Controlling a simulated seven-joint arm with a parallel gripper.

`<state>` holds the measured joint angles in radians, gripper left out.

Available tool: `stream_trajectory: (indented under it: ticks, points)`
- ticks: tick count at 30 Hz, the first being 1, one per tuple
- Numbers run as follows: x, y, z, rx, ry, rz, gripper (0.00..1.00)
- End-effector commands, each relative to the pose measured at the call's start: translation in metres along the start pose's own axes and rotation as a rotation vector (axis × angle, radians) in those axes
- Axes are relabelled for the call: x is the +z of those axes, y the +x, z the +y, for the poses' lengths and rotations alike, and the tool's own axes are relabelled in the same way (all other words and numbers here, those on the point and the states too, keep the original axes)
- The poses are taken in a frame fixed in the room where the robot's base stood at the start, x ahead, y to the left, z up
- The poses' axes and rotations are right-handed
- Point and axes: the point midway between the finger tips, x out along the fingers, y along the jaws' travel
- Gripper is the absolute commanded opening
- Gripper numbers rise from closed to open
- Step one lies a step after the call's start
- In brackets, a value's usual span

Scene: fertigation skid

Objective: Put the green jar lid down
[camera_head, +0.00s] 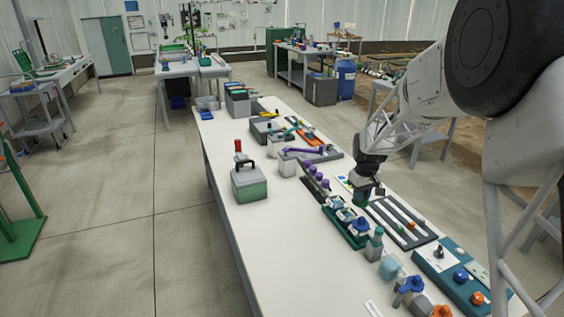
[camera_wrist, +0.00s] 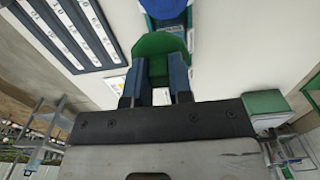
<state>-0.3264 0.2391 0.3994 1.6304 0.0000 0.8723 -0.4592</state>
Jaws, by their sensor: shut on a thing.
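My gripper (camera_wrist: 158,85) is shut on the green jar lid (camera_wrist: 160,45), which shows between and beyond its two blue-grey fingers in the wrist view. In the head view my gripper (camera_head: 364,190) is over the long white table, beside the slotted board, and the green lid (camera_head: 361,200) shows small and dark below it. The gap between the lid and the table top is too small to tell. A blue round part (camera_wrist: 168,8) lies just beyond the lid in the wrist view.
The white table (camera_head: 225,160) has bare room along its left side. A slotted board (camera_head: 402,222) lies right of my gripper, and a green rack with bottles (camera_head: 345,232) lies near it. A teal panel with knobs (camera_head: 460,278) and a green-based box (camera_head: 249,184) also stand there.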

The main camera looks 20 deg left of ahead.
Motion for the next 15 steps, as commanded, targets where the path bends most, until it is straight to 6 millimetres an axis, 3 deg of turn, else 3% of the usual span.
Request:
stream_trajectory:
  ticks: [9, 15]
  points:
    - [-0.045, 0.018, 0.041, 0.0, 0.001, -0.001, 0.0]
    - [-0.064, 0.026, 0.058, 0.0, 0.0, 0.0, 0.0]
